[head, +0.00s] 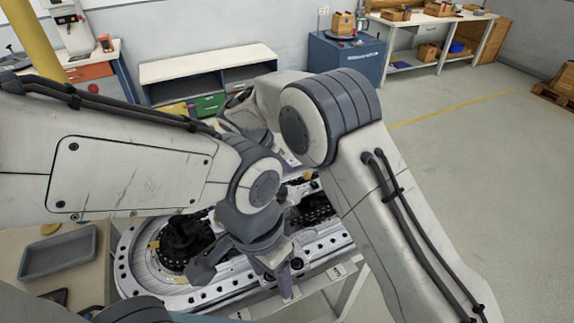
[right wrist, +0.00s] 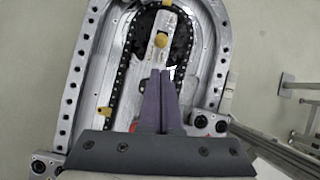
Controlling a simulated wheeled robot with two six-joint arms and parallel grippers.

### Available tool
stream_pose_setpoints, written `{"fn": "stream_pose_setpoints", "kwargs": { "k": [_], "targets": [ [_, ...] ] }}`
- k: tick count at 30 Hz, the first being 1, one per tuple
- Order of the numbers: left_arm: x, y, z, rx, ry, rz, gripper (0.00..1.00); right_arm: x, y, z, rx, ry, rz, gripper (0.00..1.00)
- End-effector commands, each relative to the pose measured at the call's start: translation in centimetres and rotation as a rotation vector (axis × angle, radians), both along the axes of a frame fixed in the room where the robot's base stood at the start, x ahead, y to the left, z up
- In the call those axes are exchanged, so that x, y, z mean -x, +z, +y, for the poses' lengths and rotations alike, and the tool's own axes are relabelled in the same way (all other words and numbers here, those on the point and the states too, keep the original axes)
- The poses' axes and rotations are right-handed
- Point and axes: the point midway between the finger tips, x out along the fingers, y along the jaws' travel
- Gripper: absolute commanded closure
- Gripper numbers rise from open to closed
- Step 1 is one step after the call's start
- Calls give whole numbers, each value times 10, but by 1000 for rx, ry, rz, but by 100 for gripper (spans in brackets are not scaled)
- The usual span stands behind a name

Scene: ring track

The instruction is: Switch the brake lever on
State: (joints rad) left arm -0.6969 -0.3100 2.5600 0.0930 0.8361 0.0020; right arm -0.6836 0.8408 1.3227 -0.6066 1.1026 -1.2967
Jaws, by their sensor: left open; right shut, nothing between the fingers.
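In the right wrist view, a pale metal lever with a round yellow knob (right wrist: 160,41), which looks like the brake lever, lies inside the rounded end of the ring track (right wrist: 88,62). My right gripper (right wrist: 162,73) is shut and empty, its purple fingertips just below the knob in the picture; I cannot tell whether they touch the lever. In the head view, my left gripper (head: 277,284) is open and empty over the near side of the track.
A grey tray (head: 58,253) lies on the surface at left of the track. A white bench (head: 205,68) and a blue cabinet (head: 345,60) stand behind. Open floor lies to the right. Raised metal blocks (right wrist: 207,124) flank my right gripper.

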Motion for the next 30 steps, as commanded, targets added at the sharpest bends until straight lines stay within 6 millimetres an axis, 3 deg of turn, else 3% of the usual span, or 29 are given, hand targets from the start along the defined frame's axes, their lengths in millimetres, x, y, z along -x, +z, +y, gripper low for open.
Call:
{"fn": "stream_pose_setpoints", "kwargs": {
  "k": [12,30],
  "targets": [
    [0,23,0,0,1,0,39,-19,-57,-28,1,-2,3,100],
    [0,27,0,0,0,0,39,-22,-63,-27,-10,5,5,100]
  ]
}}
